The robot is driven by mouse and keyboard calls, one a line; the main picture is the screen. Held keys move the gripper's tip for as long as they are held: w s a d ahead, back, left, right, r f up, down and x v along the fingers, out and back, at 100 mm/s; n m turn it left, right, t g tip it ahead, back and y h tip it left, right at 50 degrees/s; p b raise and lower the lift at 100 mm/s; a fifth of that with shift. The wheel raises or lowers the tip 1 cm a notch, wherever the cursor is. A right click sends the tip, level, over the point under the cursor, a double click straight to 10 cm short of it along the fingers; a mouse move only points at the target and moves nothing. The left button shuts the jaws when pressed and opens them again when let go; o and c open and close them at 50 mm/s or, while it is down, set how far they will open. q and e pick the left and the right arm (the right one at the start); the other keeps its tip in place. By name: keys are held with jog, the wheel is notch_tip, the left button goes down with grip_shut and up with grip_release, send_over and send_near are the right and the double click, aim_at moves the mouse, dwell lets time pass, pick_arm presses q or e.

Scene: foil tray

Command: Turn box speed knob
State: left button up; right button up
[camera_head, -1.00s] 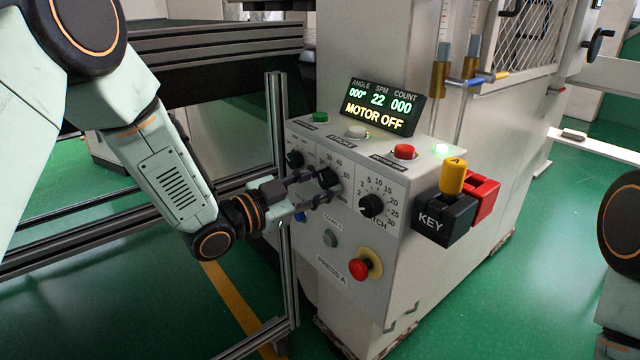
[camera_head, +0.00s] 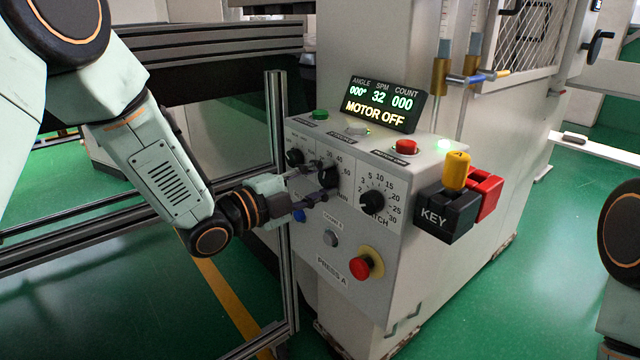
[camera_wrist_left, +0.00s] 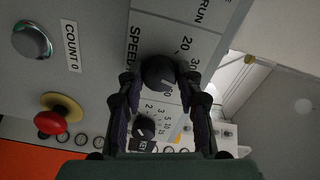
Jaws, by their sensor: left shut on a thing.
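The black speed knob (camera_head: 328,175) sits on the slanted face of the grey press control box (camera_head: 375,285), between two other knobs. My left gripper (camera_head: 316,185) reaches in from the left with its fingers around the speed knob. In the left wrist view the speed knob (camera_wrist_left: 158,72) lies between the two dark fingertips (camera_wrist_left: 160,84), under the SPEED lettering. The display (camera_head: 382,103) on top of the box reads angle 000°, SPM 32, count 000 and MOTOR OFF. My right gripper is out of view.
A red emergency button (camera_head: 361,267) sits below. A key block (camera_head: 445,216) juts out at right. A metal frame post (camera_head: 282,200) stands beside my left gripper.

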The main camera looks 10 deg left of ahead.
pick_arm(q)
jog(key=shift+m, duration=0.5)
jog(key=o, duration=1.1)
jog(key=shift+o, duration=0.2)
jog(key=v, duration=1.2)
dwell(0.3)
